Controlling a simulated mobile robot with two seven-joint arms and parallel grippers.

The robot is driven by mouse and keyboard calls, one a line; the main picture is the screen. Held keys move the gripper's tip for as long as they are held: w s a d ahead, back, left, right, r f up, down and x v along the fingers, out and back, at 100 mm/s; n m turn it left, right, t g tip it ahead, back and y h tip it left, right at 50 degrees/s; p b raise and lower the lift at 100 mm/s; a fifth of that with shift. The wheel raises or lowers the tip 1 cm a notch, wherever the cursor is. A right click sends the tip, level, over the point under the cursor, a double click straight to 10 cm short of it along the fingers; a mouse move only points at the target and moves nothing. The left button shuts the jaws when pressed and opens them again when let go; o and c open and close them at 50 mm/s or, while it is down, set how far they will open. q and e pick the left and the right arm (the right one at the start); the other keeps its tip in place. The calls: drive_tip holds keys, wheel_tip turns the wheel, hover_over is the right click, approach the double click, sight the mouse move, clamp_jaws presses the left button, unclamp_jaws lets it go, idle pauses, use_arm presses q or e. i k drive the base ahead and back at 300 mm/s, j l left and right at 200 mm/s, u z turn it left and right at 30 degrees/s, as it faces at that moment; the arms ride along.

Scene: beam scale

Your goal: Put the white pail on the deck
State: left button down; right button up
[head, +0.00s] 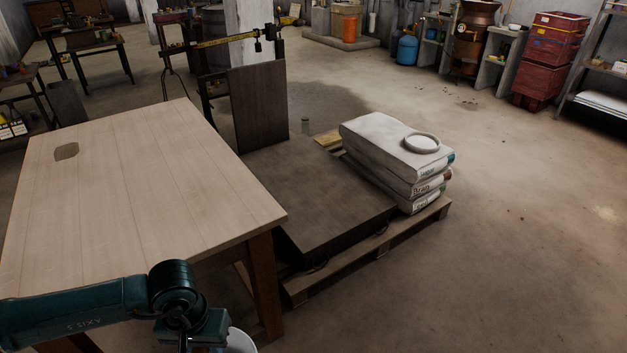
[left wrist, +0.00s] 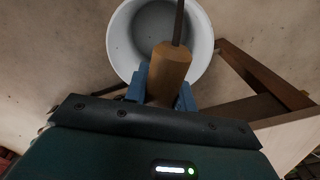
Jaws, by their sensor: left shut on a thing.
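The white pail (left wrist: 122,40) hangs from my left gripper (left wrist: 161,88), whose blue fingers are shut on its wooden handle grip (left wrist: 172,68). The pail looks empty in the left wrist view. In the head view only part of the pail (head: 241,342) shows at the bottom edge, beside my left gripper (head: 200,332), low by the table's front corner. The fingers are hidden there. The deck (head: 310,200), the dark flat platform of the beam scale, lies beyond the table and is bare. My right gripper is not in view.
A wooden table (head: 150,180) stands left of the deck, its leg (head: 264,285) close to the pail. Stacked sacks (head: 385,150) with a white ring-shaped item (head: 422,143) on top stand right of the deck. The scale's upright panel (head: 259,106) rises behind. Floor at right is clear.

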sight(314, 187)
drive_tip(key=i+l+z, duration=0.3)
drive_tip(key=i+z, duration=0.5)
drive_tip(key=i, duration=1.1)
drive_tip(key=i+u, duration=0.2)
drive_tip(key=i, duration=0.25)
drive_tip(key=i+l+u, duration=0.2)
drive_tip(key=i, duration=0.2)
drive_tip(key=i+l+u, duration=0.2)
drive_tip(key=i, duration=0.2)
